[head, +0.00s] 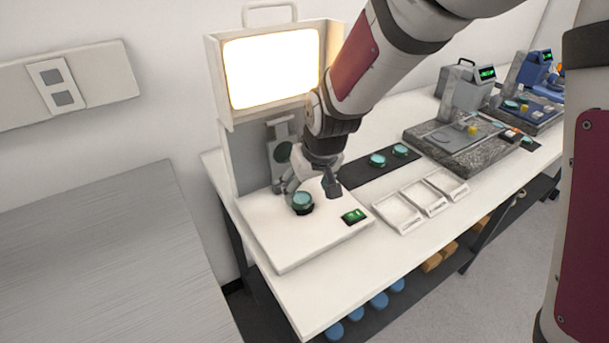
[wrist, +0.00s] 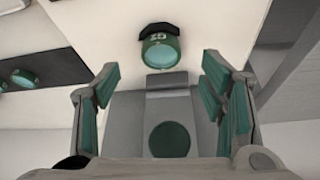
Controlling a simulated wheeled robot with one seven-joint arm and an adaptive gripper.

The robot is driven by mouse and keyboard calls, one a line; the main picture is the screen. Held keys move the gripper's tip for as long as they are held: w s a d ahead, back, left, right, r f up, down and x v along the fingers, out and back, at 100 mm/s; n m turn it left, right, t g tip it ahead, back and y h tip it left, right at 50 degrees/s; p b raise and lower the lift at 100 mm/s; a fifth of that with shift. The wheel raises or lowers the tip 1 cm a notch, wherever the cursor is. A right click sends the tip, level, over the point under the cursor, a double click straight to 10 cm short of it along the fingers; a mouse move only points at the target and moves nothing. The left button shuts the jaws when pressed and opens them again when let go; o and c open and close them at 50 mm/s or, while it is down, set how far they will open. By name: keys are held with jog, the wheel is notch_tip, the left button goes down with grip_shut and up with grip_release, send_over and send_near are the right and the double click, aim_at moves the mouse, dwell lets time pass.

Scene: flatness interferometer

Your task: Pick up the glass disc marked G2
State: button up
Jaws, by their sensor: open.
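In the head view the fingers partly hide the area behind the disc.
Two more teal discs (head: 377,160) (head: 400,150) lie on a dark mat to the right. Three white trays (head: 398,214) stand in front of it. The lit screen housing (head: 213,80) rises behind my gripper.

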aim_at(302, 199)
jog(key=shift+x, duration=2.65)
jog(key=shift+s, duration=0.1)
jog(key=c, duration=1.3)
